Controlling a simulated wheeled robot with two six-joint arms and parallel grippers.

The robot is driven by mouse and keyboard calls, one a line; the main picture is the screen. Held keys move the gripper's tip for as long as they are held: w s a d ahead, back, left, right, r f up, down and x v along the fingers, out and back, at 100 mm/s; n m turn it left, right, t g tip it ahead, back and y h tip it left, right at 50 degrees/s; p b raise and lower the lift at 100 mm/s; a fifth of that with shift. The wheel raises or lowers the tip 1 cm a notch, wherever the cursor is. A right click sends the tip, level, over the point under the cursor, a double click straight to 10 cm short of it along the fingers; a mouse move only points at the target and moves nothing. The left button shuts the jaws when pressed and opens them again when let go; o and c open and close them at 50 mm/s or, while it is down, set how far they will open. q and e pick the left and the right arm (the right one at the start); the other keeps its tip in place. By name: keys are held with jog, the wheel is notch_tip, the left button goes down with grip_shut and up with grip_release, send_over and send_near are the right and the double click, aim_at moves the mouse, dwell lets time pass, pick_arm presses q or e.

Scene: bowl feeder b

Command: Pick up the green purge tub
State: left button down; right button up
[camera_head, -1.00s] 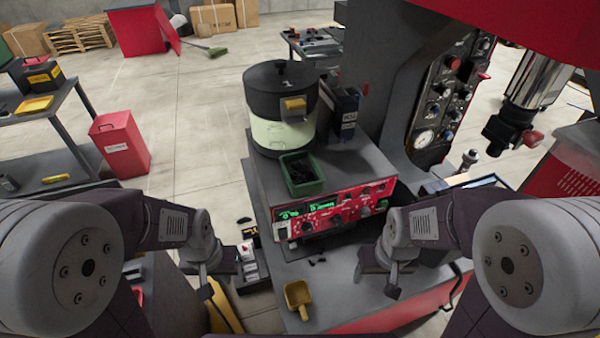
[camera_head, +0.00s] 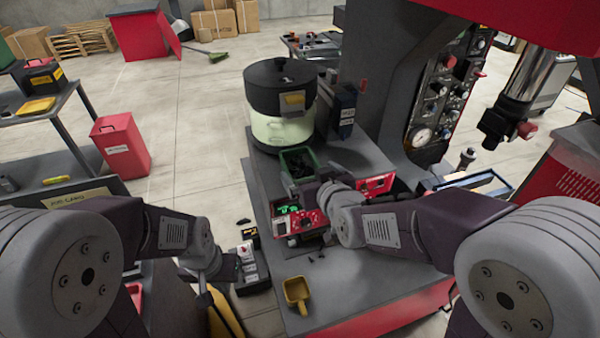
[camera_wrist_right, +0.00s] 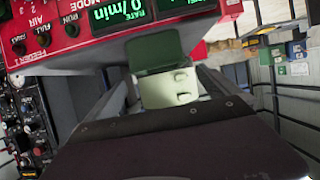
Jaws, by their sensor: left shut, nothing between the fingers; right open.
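The green purge tub (camera_head: 297,163) sits on the grey top of the feeder cabinet, in front of the bowl feeder, with dark pieces inside. It also shows in the right wrist view (camera_wrist_right: 152,54), just ahead of the fingers. My right gripper (camera_head: 308,190) is beside the front of the tub, over the red control panel; its wrist hides part of the panel.
The black and cream bowl feeder (camera_head: 281,105) stands behind the tub. A dark box (camera_head: 342,108) is to its right. The red panel (camera_head: 290,218) is below the tub. A yellow scoop (camera_head: 297,293) lies on the lower surface, near small dark pieces.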

aim_at(300, 174)
jog(key=x, duration=0.3)
jog(key=shift+d, duration=0.15)
jog(key=shift+p, duration=0.3)
jog(key=shift+s, duration=0.15)
jog(key=shift+w, duration=0.2)
jog(key=p+x, duration=0.1)
jog(key=x, duration=0.3)
jog(key=shift+w+a+f, duration=0.2)
jog(key=shift+w, duration=0.05)
jog(key=shift+w+a+f, duration=0.15)
jog(key=shift+w, duration=0.2)
jog(key=shift+s, duration=0.15)
